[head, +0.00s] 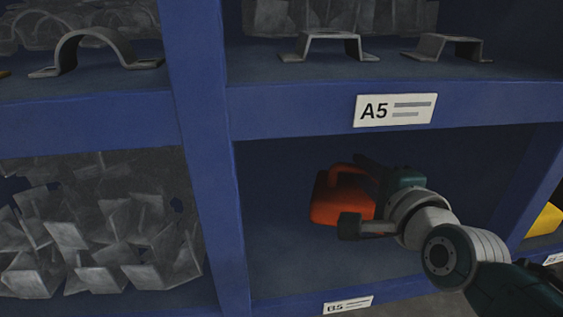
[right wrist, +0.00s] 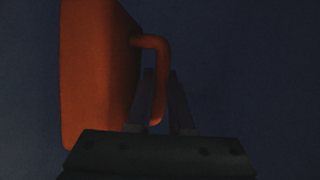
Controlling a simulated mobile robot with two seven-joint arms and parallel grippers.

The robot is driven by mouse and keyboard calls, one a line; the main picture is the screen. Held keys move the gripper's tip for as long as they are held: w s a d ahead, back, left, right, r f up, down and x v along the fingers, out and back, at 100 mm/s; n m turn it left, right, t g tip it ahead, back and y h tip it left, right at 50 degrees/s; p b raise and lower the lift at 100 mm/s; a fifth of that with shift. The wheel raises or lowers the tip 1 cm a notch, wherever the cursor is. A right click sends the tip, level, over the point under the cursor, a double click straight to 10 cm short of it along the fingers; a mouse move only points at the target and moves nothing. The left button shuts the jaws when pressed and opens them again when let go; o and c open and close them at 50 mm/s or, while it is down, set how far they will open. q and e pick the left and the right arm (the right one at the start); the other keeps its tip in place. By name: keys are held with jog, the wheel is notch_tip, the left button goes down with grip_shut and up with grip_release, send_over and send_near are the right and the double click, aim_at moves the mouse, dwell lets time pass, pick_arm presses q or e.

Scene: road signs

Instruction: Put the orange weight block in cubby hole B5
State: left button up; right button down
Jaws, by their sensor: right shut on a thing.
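The orange weight block (head: 334,201) is inside the blue cubby labelled B5 (head: 348,306), below the A5 label. My right gripper (head: 368,180) reaches in from the right and is shut on the block's handle. In the right wrist view the block (right wrist: 95,75) fills the left side, and its handle (right wrist: 160,55) bends down to the fingers (right wrist: 168,100). The block's lower edge appears close to the cubby floor (head: 290,260); I cannot tell whether it touches. My left gripper is not in view.
The blue upright (head: 205,150) bounds the cubby on the left, another upright (head: 532,190) on the right. The shelf edge with the A5 label (head: 394,110) runs above. Grey metal brackets (head: 90,240) fill the left cubby. Floor around the block looks clear.

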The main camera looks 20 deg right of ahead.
aim_at(359, 189)
notch_tip(359, 189, down, 2)
jog(key=shift+w+f+b, duration=0.1)
jog(key=shift+f+b, duration=0.15)
jog(key=shift+b, duration=0.85)
jog(key=shift+f, duration=0.25)
jog(key=shift+r, duration=0.1)
jog(key=c, duration=1.2)
grip_release()
jog(key=shift+f, duration=0.3)
jog(key=shift+c, duration=0.2)
jog(key=o, duration=0.4)
jog(key=shift+o, duration=0.2)
jog(key=shift+r, duration=0.1)
